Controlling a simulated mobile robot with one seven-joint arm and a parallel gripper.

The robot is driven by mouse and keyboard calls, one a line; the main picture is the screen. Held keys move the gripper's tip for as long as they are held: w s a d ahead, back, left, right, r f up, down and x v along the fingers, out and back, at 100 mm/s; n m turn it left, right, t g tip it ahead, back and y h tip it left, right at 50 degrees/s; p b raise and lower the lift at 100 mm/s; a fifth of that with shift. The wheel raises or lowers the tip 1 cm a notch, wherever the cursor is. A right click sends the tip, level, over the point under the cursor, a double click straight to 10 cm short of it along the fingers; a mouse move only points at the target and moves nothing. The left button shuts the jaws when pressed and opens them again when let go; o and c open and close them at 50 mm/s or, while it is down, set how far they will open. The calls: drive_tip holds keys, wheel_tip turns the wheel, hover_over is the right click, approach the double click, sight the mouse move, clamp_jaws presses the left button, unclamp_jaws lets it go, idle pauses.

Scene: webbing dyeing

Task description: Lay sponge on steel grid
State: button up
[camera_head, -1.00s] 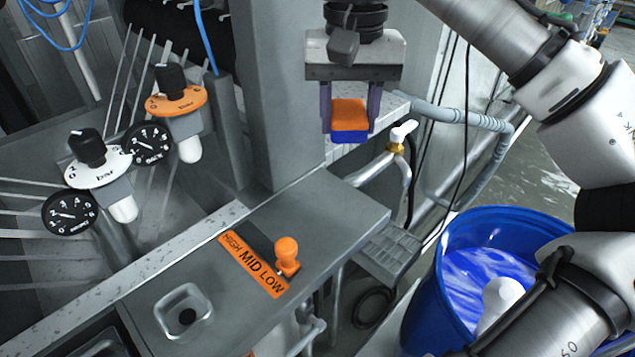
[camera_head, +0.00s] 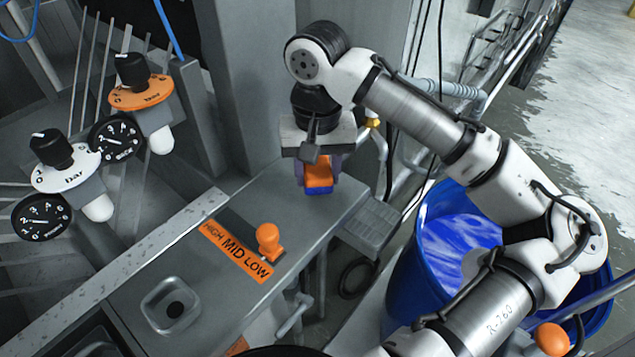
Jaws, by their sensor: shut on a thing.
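The sponge (camera_head: 318,175), orange above with a blue lower layer, is between the fingers of my gripper (camera_head: 318,185). My gripper points down and is shut on the sponge. In the picture it is over the far right part of the grey bench top. I cannot tell whether the sponge touches the bench. The steel grid (camera_head: 371,226) is a small grey slotted tray beside the bench's right edge. It lies to the right of and lower in the picture than the sponge. No sponge lies on its visible part.
An orange knob (camera_head: 268,240) stands beside the HIGH MID LOW label (camera_head: 237,249) on the bench (camera_head: 215,272). A blue barrel (camera_head: 403,290) of blue liquid stands at right, partly behind my arm. Pressure regulators (camera_head: 66,165) with gauges are at left. A grey post (camera_head: 245,75) rises behind.

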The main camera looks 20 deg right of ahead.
sight(317, 200)
drive_tip(key=shift+f+p, duration=0.3)
drive_tip(key=shift+f, duration=1.85)
drive_tip(key=shift+f, duration=0.2)
drive_tip(key=o, duration=1)
drive_tip(key=shift+c, duration=0.2)
drive_tip(key=shift+r, duration=0.15)
